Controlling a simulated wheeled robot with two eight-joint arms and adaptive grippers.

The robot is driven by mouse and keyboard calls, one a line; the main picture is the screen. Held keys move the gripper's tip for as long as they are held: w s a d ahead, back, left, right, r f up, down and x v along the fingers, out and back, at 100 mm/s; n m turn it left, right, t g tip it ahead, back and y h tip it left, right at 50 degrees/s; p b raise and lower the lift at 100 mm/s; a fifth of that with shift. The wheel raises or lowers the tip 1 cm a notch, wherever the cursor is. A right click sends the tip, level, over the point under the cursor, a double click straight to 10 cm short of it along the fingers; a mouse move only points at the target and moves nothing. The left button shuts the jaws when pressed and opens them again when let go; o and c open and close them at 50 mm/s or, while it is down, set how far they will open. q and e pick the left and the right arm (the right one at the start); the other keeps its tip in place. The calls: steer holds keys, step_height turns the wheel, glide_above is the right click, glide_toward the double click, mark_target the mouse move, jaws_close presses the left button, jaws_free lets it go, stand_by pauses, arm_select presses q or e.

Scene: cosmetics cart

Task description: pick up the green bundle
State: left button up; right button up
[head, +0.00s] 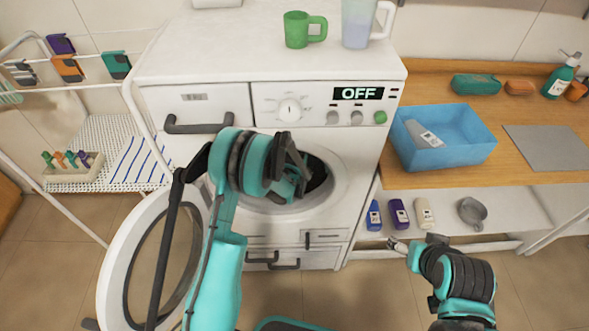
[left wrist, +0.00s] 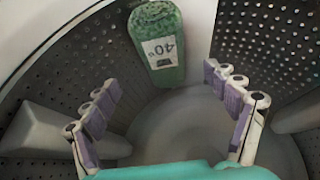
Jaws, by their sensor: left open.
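The green bundle (left wrist: 160,45) lies inside the perforated washer drum (left wrist: 265,45) in the left wrist view. It is a speckled green roll with a white label reading 40°, seen upside down. My left gripper (left wrist: 161,82) is open, one purple-padded finger on each side, with the bundle beyond the gap between them and no clear contact. In the head view my left gripper (head: 298,178) is at the washer's round opening, and my arm hides most of the drum. My right gripper (head: 416,246) is low at the right, in front of the shelf; its fingers are unclear.
The washer door (head: 122,262) hangs open at the left. The washer (head: 200,105) display reads OFF. A green mug (head: 297,30) and a jug (head: 357,24) stand on top. A blue bin (head: 462,147) is on the wooden counter. Bottles stand on the shelf (head: 520,212). A drying rack (head: 100,85) is left.

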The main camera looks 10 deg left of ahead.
arm_select(q)
steer(key=shift+w+f, duration=0.15)
steer(key=shift+w, duration=0.2)
steer(key=shift+w+f, duration=0.2)
steer(key=shift+w, duration=0.05)
steer(key=shift+b+x, duration=0.55)
steer(key=shift+x, duration=0.35)
steer(key=b+x, duration=0.1)
steer(key=x, duration=0.1)
steer(key=b+x, duration=0.2)
steer(key=x, duration=0.1)
steer(key=shift+s+a+f, duration=0.2)
steer(key=shift+a+f, duration=0.2)
steer(key=shift+a, duration=0.05)
steer(key=shift+r, duration=0.15)
arm_select(e)
steer(key=f, duration=0.3)
steer(key=shift+w+f, duration=0.4)
arm_select(q)
steer(key=c, duration=1.4)
